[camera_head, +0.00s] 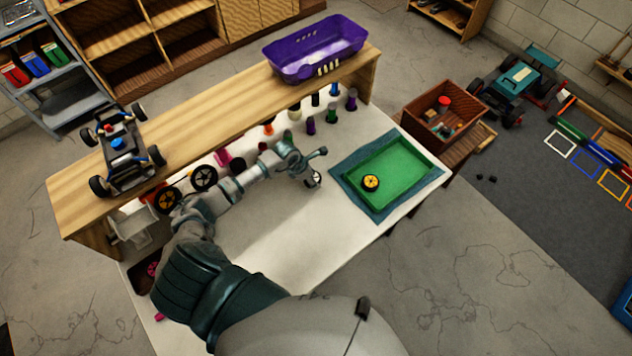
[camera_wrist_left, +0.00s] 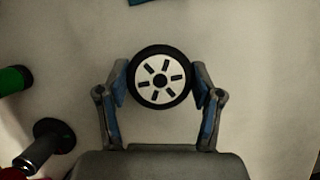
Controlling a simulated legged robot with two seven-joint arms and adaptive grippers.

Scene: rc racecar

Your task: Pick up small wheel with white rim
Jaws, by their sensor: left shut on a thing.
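The small wheel with a white rim and black tyre (camera_wrist_left: 160,78) is between the two fingers of my left gripper (camera_wrist_left: 160,85) in the left wrist view. Both finger pads touch the tyre at its sides, and the gripper is shut on it. In the head view my left gripper (camera_head: 314,166) is over the white table, left of the green tray, with the wheel (camera_head: 314,179) at its fingers. I cannot tell whether the wheel touches the table. My right gripper is not in view.
A green tray (camera_head: 408,192) on a blue mat holds a yellow-rimmed wheel (camera_head: 371,182). A wooden shelf (camera_head: 215,128) along the table's back carries a purple bin (camera_head: 315,49) and a toy car chassis (camera_head: 122,150). Other wheels (camera_head: 203,178) and coloured pieces stand below the shelf.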

